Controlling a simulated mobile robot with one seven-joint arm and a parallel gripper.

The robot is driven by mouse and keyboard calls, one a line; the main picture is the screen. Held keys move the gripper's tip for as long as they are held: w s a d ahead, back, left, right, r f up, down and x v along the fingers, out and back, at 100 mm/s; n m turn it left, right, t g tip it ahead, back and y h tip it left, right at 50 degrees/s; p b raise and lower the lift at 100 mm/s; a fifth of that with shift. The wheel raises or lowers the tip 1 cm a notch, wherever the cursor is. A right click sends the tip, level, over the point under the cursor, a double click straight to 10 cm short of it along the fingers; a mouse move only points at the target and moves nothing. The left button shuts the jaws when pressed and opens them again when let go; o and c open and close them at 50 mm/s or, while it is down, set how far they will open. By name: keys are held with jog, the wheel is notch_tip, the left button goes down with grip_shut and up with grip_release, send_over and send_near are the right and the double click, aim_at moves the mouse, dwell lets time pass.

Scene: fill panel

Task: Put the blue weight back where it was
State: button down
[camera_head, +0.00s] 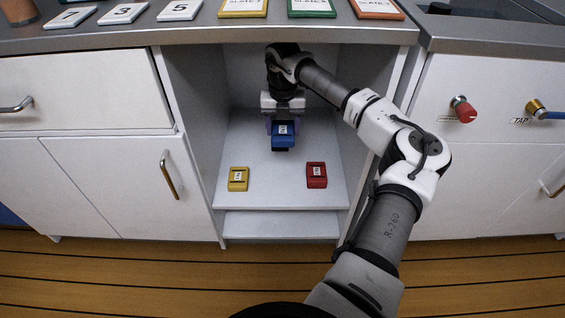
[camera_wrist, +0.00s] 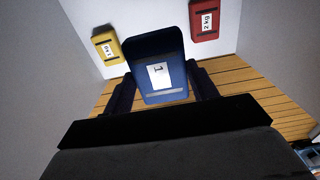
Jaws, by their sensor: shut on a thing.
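The blue weight (camera_head: 283,141) is between the fingers of my gripper (camera_head: 283,127), inside the open cabinet bay. The gripper is shut on it. In the wrist view the blue weight (camera_wrist: 158,72) fills the space between the two dark fingers of my gripper (camera_wrist: 160,88), and its white label faces the camera. In the head view it appears towards the back of the bay, behind the yellow and red weights. I cannot tell whether its underside touches the shelf (camera_head: 275,185).
A yellow weight (camera_head: 238,179) sits at the shelf's front left and a red weight (camera_head: 316,175) at its front right. Shelf between them is clear. The bay has a left wall (camera_head: 197,120) and a worktop (camera_head: 200,35) above, holding numbered plates and coloured slates.

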notch_tip(320, 180, down, 19)
jog(key=b, duration=0.4)
jog(key=shift+b, duration=0.4)
jog(key=shift+f, duration=0.1)
jog(key=shift+c, duration=2.2)
grip_release()
jog(key=shift+f, duration=0.1)
notch_tip(320, 180, up, 12)
jog(key=p, duration=0.3)
jog(key=shift+p, duration=0.4)
